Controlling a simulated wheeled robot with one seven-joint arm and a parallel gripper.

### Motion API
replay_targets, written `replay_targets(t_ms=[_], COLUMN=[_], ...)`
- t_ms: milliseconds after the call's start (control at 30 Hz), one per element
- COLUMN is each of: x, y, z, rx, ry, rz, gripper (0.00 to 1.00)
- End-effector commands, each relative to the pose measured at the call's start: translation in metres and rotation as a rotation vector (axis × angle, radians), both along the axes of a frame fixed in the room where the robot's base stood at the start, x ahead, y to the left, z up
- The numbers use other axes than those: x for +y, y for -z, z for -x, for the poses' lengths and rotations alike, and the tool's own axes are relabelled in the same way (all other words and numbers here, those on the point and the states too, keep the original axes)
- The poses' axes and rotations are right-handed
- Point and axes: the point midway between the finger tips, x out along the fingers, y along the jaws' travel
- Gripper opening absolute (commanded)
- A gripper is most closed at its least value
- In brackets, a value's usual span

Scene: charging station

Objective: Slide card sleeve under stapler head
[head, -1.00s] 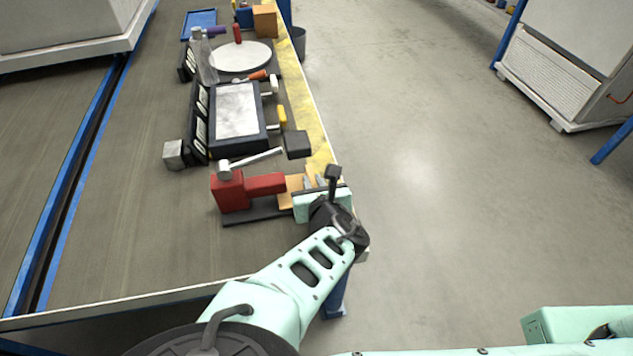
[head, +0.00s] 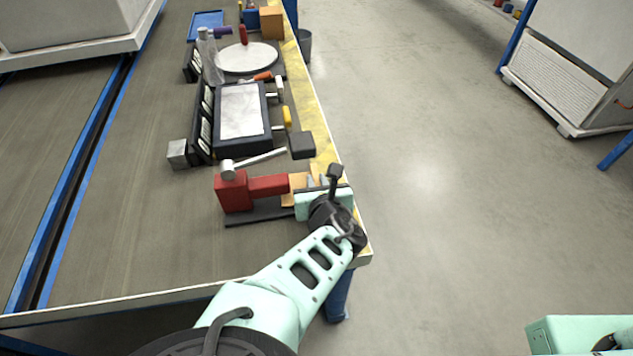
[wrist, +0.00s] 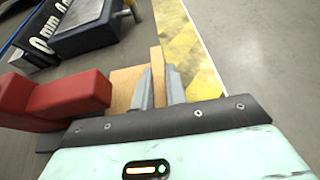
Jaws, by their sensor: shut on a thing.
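The red stapler (head: 236,190) stands near the table's front right, its head pointing right over a dark base (head: 262,218). It also shows at the left in the wrist view (wrist: 70,97). The tan card sleeve (wrist: 125,92) is at the tip of the stapler head. A raised tan part of it stands between my two grey fingers. In the head view only a small piece of the sleeve (head: 297,182) shows. My gripper (wrist: 159,88) is shut on the sleeve, to the right of the stapler head. The sleeve's left end is hidden by the red head.
A hammer (head: 255,159) lies just behind the stapler. Behind it are a black block (head: 301,145), a dark tray with a pale top (head: 241,110) and a white disc (head: 247,57). The yellow-striped table edge (head: 318,120) runs along the right, with open floor beyond.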

Motion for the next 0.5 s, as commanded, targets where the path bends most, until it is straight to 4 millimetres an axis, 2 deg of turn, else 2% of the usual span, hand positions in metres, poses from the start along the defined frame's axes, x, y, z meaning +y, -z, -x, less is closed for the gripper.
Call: replay_targets(t_ms=[33, 500], x=[0.0207, 0.0130], y=[0.0056, 0.0031], z=[0.0163, 0.0139], rx=[0.001, 0.001], ry=[-0.054, -0.052], rz=[0.004, 0.004], gripper=[0.00, 0.00])
